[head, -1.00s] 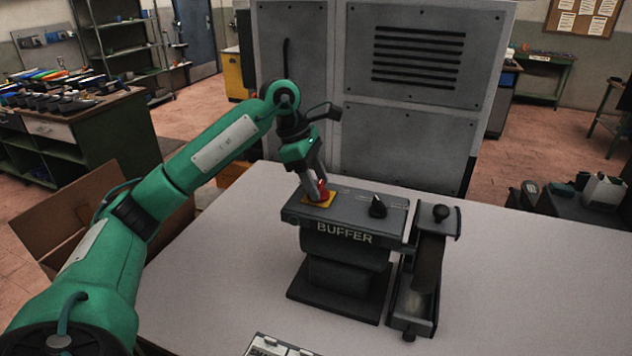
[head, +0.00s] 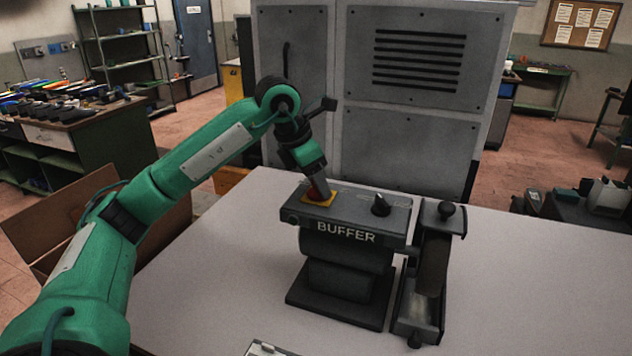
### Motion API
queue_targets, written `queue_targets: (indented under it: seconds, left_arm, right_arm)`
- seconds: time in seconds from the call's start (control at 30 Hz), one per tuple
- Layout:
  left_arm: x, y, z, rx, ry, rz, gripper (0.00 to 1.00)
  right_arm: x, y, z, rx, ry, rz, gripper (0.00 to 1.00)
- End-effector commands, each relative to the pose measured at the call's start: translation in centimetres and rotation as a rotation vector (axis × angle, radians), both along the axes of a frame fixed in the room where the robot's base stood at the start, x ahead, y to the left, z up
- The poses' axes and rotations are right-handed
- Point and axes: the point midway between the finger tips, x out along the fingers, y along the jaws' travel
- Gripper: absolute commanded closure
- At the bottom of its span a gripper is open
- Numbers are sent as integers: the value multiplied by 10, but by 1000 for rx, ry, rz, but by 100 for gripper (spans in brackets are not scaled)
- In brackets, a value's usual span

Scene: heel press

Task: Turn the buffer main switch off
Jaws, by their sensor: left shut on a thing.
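The buffer (head: 345,236) is a dark grey machine on the table, with its name in white on the front. On the left of its top is a red switch (head: 315,194) on a yellow plate (head: 319,202). My left gripper (head: 318,190) points down at the switch and is shut on it, hiding most of the red. A black knob (head: 380,205) stands on the right of the buffer's top, apart from the gripper. My right gripper is not in view.
The grey table (head: 520,290) is clear at the right. A large grey cabinet (head: 410,140) stands behind. An open cardboard box (head: 35,225) is at the left.

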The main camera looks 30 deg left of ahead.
Motion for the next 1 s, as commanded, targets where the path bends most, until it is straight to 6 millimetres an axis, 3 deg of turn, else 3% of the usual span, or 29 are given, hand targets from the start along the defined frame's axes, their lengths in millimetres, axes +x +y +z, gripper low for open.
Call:
queue_targets:
  seconds: [0.57, 0.6, 0.7, 1.0]
  left_arm:
    - [0, 0, 1, 0, -1, 43, 72]
    - [0, 0, 1, 0, -1, 43, 47]
    - [0, 0, 1, 0, -1, 42, 28]
    - [0, 0, 1, 1, 0, 40, 27]
  right_arm:
    - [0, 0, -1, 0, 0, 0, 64]
    - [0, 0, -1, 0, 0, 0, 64]
    - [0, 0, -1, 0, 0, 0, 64]
    - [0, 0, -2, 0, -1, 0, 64]
